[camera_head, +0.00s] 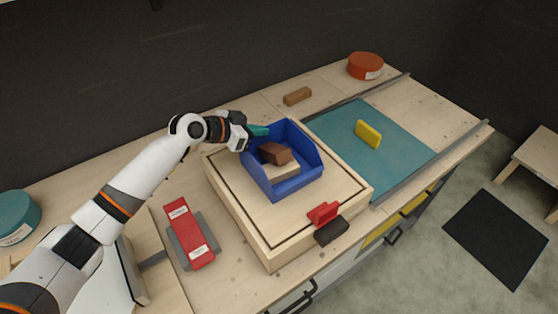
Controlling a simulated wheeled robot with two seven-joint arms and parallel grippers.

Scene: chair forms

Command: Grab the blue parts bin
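The blue parts bin (303,183) sits on a raised wooden box with a dark inlaid line, near the middle of the view. It holds a brown block (275,153) and a pale wooden block (281,171). My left gripper (258,131) is at the bin's back left rim, its teal fingertips at or over the edge. I cannot tell whether the fingers are closed on the rim. My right gripper is not in view.
The wooden box (240,222) carries a red and black clamp (325,214) at its front. A red tool (189,234) lies left of it. A teal mat (400,150) with a yellow block (368,134) is at right. A wooden block (297,96) and orange tin (365,66) lie behind.

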